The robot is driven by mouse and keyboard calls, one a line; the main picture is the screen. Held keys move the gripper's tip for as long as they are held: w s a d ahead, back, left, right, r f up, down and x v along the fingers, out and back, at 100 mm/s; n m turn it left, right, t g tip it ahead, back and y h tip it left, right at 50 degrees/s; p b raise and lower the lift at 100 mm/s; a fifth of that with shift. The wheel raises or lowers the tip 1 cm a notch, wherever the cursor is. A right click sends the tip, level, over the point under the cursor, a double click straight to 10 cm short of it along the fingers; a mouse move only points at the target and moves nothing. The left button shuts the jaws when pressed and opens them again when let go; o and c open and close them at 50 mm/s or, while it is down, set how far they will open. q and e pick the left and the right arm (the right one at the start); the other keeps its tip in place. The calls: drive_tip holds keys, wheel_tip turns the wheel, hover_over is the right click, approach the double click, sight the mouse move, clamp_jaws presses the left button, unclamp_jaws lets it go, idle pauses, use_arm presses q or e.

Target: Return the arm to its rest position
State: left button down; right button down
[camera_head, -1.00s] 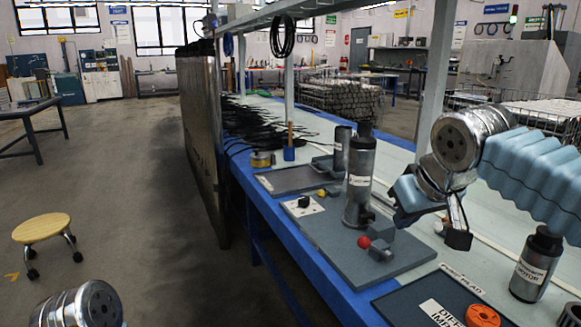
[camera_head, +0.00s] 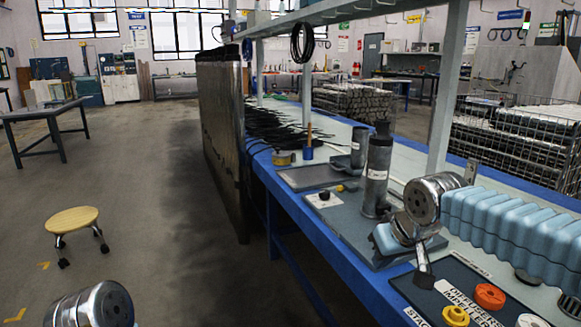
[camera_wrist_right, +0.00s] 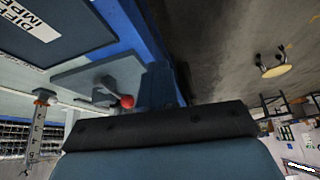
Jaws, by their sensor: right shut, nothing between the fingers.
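My right arm, with blue ribbed covers and a silver joint, comes in from the right in the head view. Its gripper (camera_head: 424,278) points down, shut and empty, above the bench's front part, close to the dark labelled mat. The grey pump cylinder (camera_head: 377,178) stands upright on a grey base plate (camera_head: 345,222), just behind and left of this gripper. In the right wrist view, a red ball knob (camera_wrist_right: 127,101) shows on a grey plate; my arm hides it in the head view. Only a silver joint of my left arm shows at bottom left; its gripper is out of view.
A metal post (camera_head: 445,100) rises behind my right arm. Black tubes (camera_head: 285,130) lie farther back. Open floor and a round stool (camera_head: 72,220) lie left of the blue-edged bench.

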drive_tip(key=s+a+f+m+g+y, duration=0.1)
drive_tip(key=a+f, duration=0.2)
drive_tip(key=f, duration=1.1)
drive_tip(key=s+a+f+g+y, duration=0.1)
drive_tip(key=a+f+g, duration=0.15)
drive_tip(key=f, duration=1.05)
drive_tip(key=s+a+f+m+g, duration=0.1)
drive_tip(key=s+f+m, duration=0.2)
drive_tip(key=s+f, duration=1.6)
drive_tip(key=shift+a+f+m+y, duration=0.2)
drive_tip(key=shift+f+m+y, duration=0.1)
drive_tip(key=shift+f, duration=0.6)
